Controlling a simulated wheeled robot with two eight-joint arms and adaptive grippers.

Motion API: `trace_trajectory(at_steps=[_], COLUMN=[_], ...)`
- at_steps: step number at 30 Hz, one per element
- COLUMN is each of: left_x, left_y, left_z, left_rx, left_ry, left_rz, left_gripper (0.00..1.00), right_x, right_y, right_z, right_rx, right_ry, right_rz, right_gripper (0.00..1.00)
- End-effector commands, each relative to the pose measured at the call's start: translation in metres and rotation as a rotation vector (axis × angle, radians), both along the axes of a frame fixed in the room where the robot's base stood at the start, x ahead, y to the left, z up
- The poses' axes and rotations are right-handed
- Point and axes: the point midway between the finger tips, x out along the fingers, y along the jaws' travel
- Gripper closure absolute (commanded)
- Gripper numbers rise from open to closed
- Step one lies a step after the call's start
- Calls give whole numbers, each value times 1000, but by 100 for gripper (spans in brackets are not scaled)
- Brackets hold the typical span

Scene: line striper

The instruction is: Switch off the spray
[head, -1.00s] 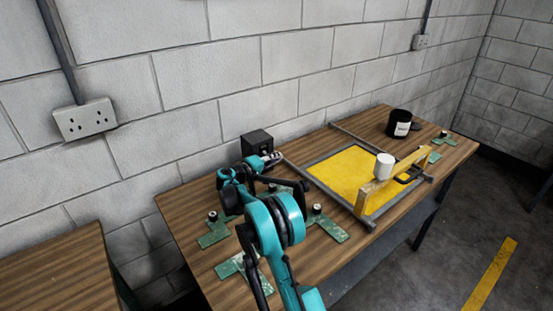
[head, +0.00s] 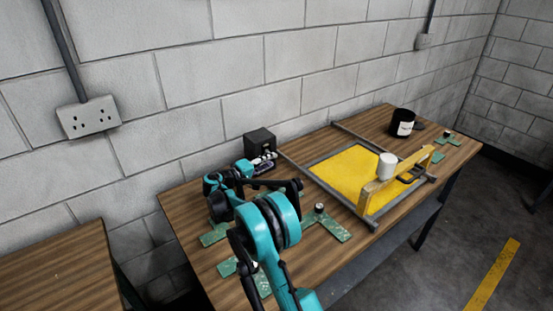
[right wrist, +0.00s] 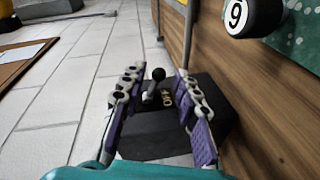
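A black switch box (head: 259,140) stands at the back edge of the wooden table, against the wall. In the right wrist view, the box (right wrist: 150,138) carries a short lever (right wrist: 152,86) with a black ball tip. Pale lettering, seemingly "OFF", shows beside the lever. My right gripper (head: 264,160) is in front of the box. In the right wrist view, the gripper (right wrist: 157,88) is open, its two purple-padded fingers on either side of the lever, with gaps to both. Whether the gripper is empty of contact at its tips is hard to tell. My left gripper is not in view.
A black labelled pot (head: 402,123) stands behind. The wall is close behind the box.

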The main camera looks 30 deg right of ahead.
Motion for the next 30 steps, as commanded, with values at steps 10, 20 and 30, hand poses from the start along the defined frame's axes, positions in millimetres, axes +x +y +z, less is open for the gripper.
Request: trace_trajectory(at_steps=[10,20,30], left_x=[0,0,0], left_y=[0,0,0], left_z=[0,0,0], left_rx=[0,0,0], left_ry=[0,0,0], left_rz=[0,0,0], left_gripper=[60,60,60], right_x=[-14,-16,-16], right_y=[54,58,58], right_z=[8,9,9], right_rx=[0,0,0], right_ry=[-1,-1,-1], right_rz=[0,-1,0], right_gripper=[69,69,69])
